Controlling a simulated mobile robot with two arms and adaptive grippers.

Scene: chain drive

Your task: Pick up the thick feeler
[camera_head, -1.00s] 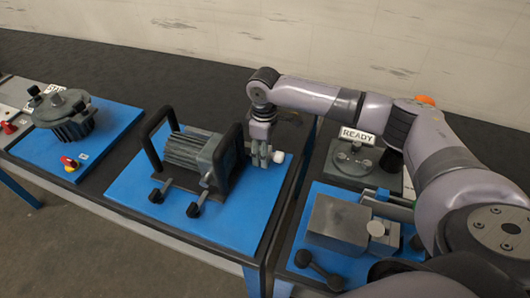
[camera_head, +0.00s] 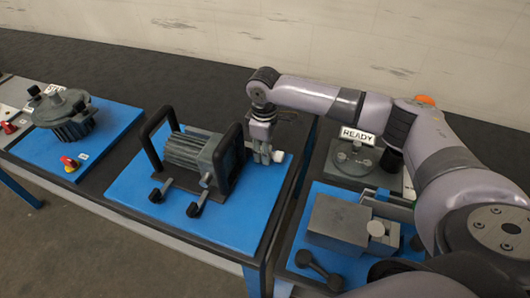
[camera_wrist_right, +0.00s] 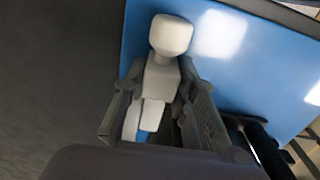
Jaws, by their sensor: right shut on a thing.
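The thick feeler (camera_wrist_right: 160,75), as I take it, is a pale block-like piece with a rounded knob at one end. In the right wrist view it lies between the two fingers of my right gripper (camera_wrist_right: 158,88), with the knob sticking out past them. In the head view my right gripper (camera_head: 263,156) points down at the right side of the blue mat, beside the motor. The feeler's pale knob (camera_head: 278,156) shows just right of the fingers, and the rest is mostly hidden. My left gripper is not in view.
A grey motor with black handles (camera_head: 190,151) stands close left of the gripper on the blue mat (camera_head: 235,225). To the right are a READY sign (camera_head: 357,135) and a grey block fixture (camera_head: 338,219). A dark dumbbell-shaped part (camera_head: 319,270) lies in front.

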